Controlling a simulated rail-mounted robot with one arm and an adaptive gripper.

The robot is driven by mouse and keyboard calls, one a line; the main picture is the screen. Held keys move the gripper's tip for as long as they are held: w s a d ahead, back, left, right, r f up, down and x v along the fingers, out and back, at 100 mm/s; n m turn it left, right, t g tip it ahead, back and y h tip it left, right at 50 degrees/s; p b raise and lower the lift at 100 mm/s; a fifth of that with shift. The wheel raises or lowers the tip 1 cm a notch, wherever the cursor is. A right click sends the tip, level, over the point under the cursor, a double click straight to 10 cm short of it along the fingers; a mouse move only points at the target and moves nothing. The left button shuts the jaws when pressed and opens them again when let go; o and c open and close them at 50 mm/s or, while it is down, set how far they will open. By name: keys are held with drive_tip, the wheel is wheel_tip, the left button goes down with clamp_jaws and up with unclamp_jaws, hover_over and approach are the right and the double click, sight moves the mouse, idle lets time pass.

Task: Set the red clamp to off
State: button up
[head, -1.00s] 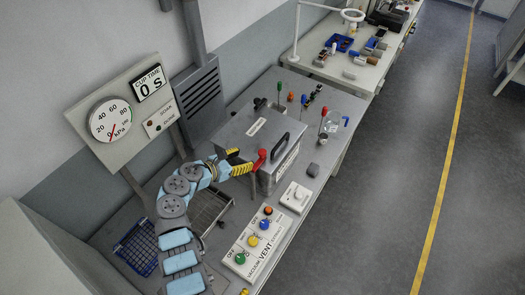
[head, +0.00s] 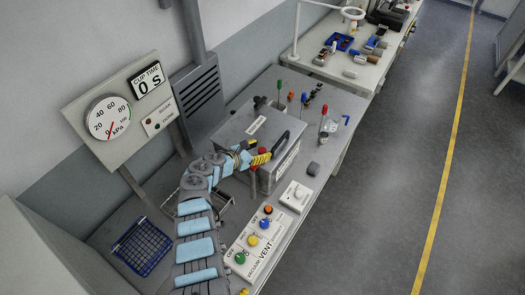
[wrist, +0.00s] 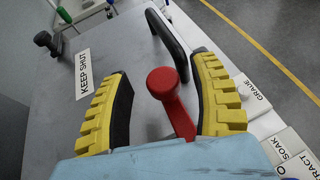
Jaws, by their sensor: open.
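The red clamp (wrist: 163,84) is a lever with a round knob on the grey metal box (wrist: 110,50) marked KEEP SHUT. In the wrist view it stands between the two yellow-and-black fingers of my gripper (wrist: 161,66), which are open. I see gaps between the lever and both fingers. The lower end of the lever is hidden by my wrist. In the head view my gripper (head: 260,158) is over the near face of the box (head: 232,127) and hides most of the clamp.
A black handle (wrist: 167,40) stands on the box close to the clamp. In the head view, a vent panel (head: 262,240) with coloured knobs and a white dial block (head: 296,196) stand in front of the box. A blue wire basket (head: 142,248) is at the left. Gauges (head: 108,118) are behind.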

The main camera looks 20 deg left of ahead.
drive_tip(key=shift+w+d+f, duration=0.3)
drive_tip(key=shift+w, duration=0.15)
clamp_jaws()
